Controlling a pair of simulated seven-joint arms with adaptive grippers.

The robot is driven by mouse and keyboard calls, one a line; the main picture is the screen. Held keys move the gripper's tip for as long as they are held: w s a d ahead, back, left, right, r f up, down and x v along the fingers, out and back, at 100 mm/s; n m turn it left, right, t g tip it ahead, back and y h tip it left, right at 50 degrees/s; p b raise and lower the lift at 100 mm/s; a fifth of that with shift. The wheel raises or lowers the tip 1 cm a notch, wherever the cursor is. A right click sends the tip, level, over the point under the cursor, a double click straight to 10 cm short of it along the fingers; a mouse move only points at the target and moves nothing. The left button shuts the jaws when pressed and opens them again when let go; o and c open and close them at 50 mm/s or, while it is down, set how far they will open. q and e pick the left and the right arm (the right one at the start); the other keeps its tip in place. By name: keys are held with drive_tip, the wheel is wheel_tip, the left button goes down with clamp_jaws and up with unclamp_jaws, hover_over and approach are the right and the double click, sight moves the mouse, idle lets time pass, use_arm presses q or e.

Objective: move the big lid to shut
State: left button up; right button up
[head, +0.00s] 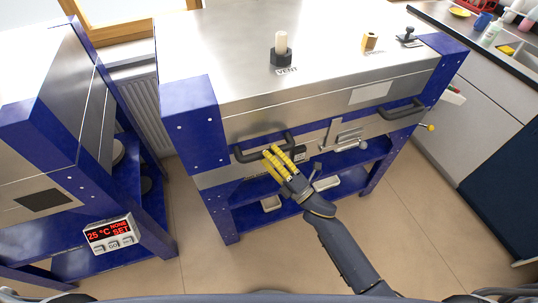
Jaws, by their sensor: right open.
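The big lid (235,45) is the wide silver top of the large kiln with blue corners. It lies flat over the kiln body; from this angle I cannot tell whether a thin gap is left under it. A dark bar handle (243,157) is on the kiln's front at the left, and a second dark handle (402,110) is at the right. My right gripper (270,152) has yellow fingers and is open at the left handle, its fingertips overlapping the bar. I cannot tell whether they touch it. My left gripper is out of view.
A vent plug (281,50), a brass block (369,41) and a dark knob (408,37) are on the lid. A latch (343,138) is on the front. A second kiln (45,165) with a red display (109,233) is at left. A counter is at right.

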drive_tip(key=v, duration=1.2)
drive_tip(key=shift+f, duration=0.1)
drive_tip(key=w+d+f+m+h, duration=0.1)
drive_tip(key=d+f+m+h, duration=0.4)
drive_tip(key=f, duration=0.4)
drive_tip(key=w+d+f+m+h, duration=0.25)
drive_tip(key=f+m, duration=0.35)
drive_tip(key=f, duration=0.4)
drive_tip(key=s+d+f+m+g+h, duration=0.2)
drive_tip(key=s+d+f+m, duration=0.15)
drive_tip(key=f, duration=0.55)
drive_tip(key=s+d+f+m+g+h, duration=0.3)
drive_tip(key=s+f, duration=0.2)
drive_tip(key=f, duration=0.4)
drive_tip(key=s+d+f+m+g+h, duration=0.1)
drive_tip(key=s+d+f+m+g, duration=0.1)
drive_tip(key=s+f, duration=0.55)
drive_tip(key=s+d+f+m+g+h, duration=0.1)
drive_tip(key=s+d+f+m+g, duration=0.2)
drive_tip(key=s+f, duration=0.45)
drive_tip(key=s+f+m+g, duration=0.1)
drive_tip(key=s+f+g, duration=0.1)
drive_tip(key=s, duration=0.8)
drive_tip(key=s+a+f+m+g, duration=0.1)
drive_tip(key=s+f+g, duration=0.1)
drive_tip(key=s, duration=0.9)
drive_tip(key=shift+s+f, duration=0.25)
drive_tip(key=shift+f, duration=0.2)
